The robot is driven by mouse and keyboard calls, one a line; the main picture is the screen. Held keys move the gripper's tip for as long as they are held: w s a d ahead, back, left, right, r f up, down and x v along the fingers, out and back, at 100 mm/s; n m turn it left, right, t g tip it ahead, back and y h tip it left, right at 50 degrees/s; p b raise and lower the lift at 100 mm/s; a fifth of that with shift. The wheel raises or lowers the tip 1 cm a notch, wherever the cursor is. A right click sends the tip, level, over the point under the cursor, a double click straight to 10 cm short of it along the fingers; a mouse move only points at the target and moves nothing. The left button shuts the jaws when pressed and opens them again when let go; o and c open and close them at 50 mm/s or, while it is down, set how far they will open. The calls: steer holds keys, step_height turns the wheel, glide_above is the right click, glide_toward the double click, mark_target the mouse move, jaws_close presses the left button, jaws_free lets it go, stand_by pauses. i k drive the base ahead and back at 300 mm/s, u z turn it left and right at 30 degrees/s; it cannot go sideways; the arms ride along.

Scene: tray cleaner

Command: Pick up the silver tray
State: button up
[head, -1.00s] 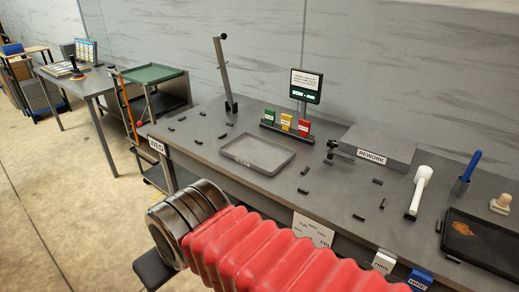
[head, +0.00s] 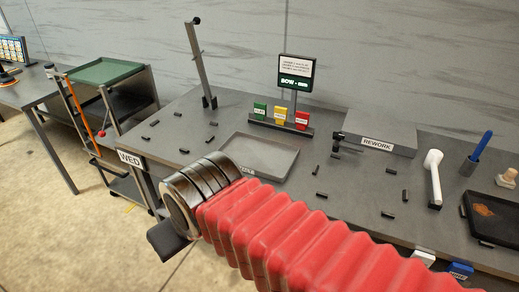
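The silver tray (head: 284,155) is a shallow grey rectangular tray with a low rim. It lies flat on the grey workbench, near the middle of the head view, and looks empty. My arm, in a red ribbed sleeve, crosses the lower part of the picture and ends in a dark metal wrist in front of the bench. This wrist overlaps the tray's near left side in the picture. A dark part of my gripper (head: 168,238) shows below the wrist. Its fingers cannot be made out, and I cannot tell whether it is open.
Several small black pieces lie scattered on the workbench (head: 225,106) around the tray. Behind it stand coloured cards (head: 281,113), a sign (head: 296,73) and an upright post (head: 201,65). A REWORK box (head: 378,133) is to the right. A cart with a green tray (head: 105,71) stands left.

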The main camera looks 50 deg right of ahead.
mark_target(270, 160)
steer(key=z, duration=0.3)
steer(key=i, duration=0.95)
steer(key=z, duration=0.3)
